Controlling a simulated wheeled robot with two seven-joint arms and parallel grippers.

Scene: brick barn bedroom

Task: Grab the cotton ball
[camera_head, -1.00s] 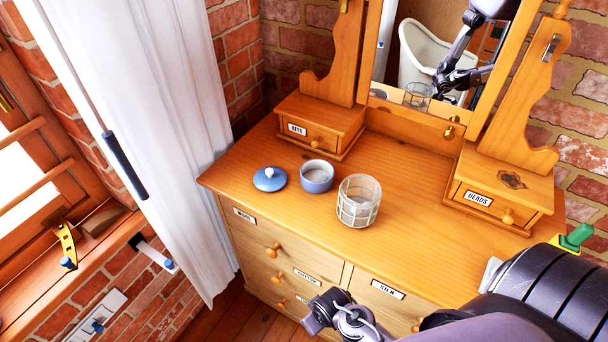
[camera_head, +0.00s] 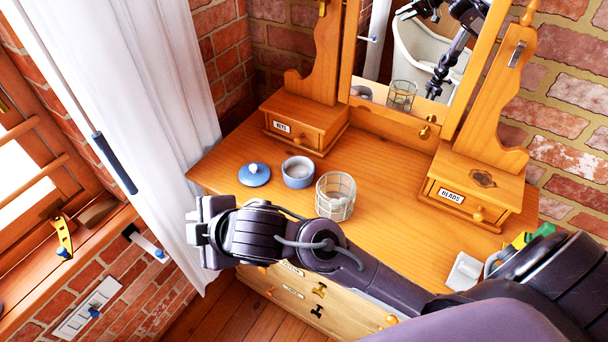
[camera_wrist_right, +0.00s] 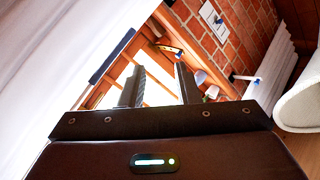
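No separate cotton ball stands out. A small blue pot (camera_head: 298,173) stands open on the dresser (camera_head: 385,180) with something pale inside, too small to tell. Its blue lid (camera_head: 254,175) lies to the left of it. A clear ribbed glass jar (camera_head: 335,197) stands to the right of the pot; its contents are unclear. My right gripper (camera_head: 198,230) is in front of the dresser's left front corner, left of and nearer than the pot and jar. In the right wrist view its two fingers (camera_wrist_right: 158,78) are apart with nothing between them. My left gripper is not directly in view.
Labelled drawers (camera_head: 292,280) fill the dresser front, partly hidden by my right arm. Small drawer boxes (camera_head: 300,125) and (camera_head: 478,185) flank the mirror (camera_head: 405,65). A white curtain (camera_head: 130,100) hangs close on the left. The dresser top between the jar and right box is clear.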

